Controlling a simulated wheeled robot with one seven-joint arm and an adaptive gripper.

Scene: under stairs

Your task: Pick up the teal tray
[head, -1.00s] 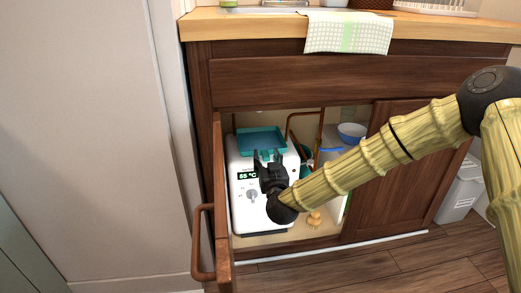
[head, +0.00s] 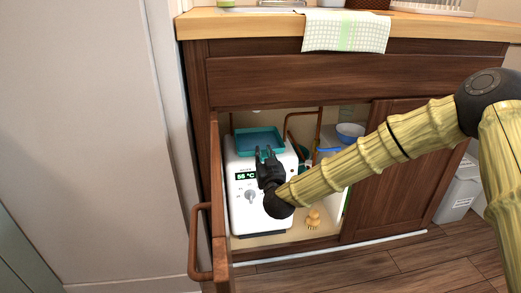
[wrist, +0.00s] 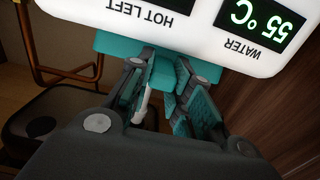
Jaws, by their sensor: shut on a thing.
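The teal tray (head: 258,136) is a shallow rectangular tray lying on top of a white water heater (head: 243,212) inside the open cabinet. My gripper (head: 266,151) is at the tray's near edge, in front of the heater. In the wrist view, which is upside down to the scene, the teal tray (wrist: 116,46) shows below the heater's white front. The two fingers of my gripper (wrist: 163,70) are shut on the tray's near edge. Most of the tray is hidden from the wrist view behind the heater's front.
An open cabinet door (head: 222,225) with a handle stands close left of the heater. Copper pipes (head: 318,130) and a blue bowl (head: 350,132) are to the right. The countertop (head: 245,22) is above.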

